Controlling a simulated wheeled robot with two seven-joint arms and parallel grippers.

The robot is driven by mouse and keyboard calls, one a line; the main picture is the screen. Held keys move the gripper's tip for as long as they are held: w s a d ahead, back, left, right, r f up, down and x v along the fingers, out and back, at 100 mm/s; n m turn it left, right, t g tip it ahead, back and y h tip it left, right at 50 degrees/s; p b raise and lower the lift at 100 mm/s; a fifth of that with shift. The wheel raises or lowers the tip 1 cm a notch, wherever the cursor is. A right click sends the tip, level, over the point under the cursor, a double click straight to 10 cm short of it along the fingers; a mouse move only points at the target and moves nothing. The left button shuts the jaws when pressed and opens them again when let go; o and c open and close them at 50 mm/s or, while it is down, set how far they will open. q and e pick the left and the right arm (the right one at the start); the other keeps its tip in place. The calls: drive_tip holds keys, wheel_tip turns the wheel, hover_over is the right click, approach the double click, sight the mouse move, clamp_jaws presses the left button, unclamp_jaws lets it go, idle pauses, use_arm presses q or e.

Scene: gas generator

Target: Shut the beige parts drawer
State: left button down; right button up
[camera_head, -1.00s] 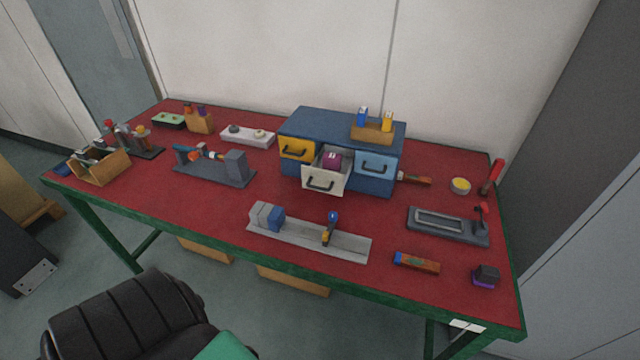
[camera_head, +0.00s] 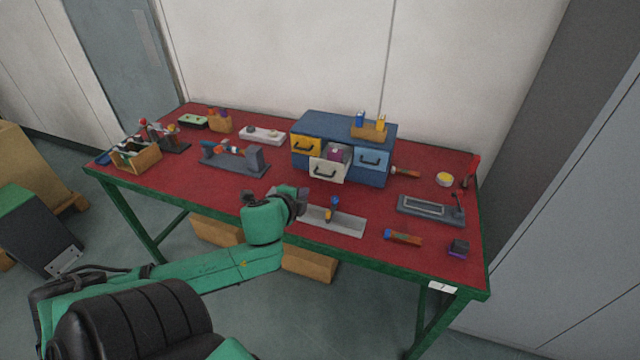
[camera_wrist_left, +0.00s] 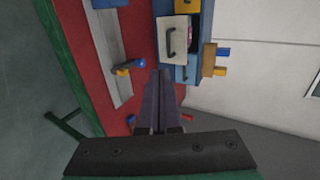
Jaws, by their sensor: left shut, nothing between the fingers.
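The beige parts drawer (camera_head: 326,171) is pulled out of the blue cabinet (camera_head: 348,124), in the middle of its front, with a dark handle on its face. A purple object (camera_head: 338,154) shows inside it. In the left wrist view the beige drawer (camera_wrist_left: 172,55) is at top centre, ahead of the fingers and apart from them. My left gripper (camera_wrist_left: 161,76) is shut and empty; in the head view it is mostly hidden behind my green wrist, over the table's front part. My right gripper is not in view.
The yellow drawer (camera_head: 305,147) and light blue drawer (camera_head: 370,160) look closed. A grey rail fixture (camera_head: 345,224) with a blue-tipped lever lies in front of the cabinet. A wooden block (camera_head: 369,132) with bottles stands on top. Red tabletop (camera_head: 300,183) between is clear.

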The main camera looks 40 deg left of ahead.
use_arm(q)
drive_tip(key=r+x, duration=0.1)
drive_tip(key=x, duration=1.3)
drive_tip(key=shift+w, duration=0.45)
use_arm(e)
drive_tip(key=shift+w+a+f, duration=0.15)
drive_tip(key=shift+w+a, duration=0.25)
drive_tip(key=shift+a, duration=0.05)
use_arm(q)
drive_tip(key=shift+r, duration=0.2)
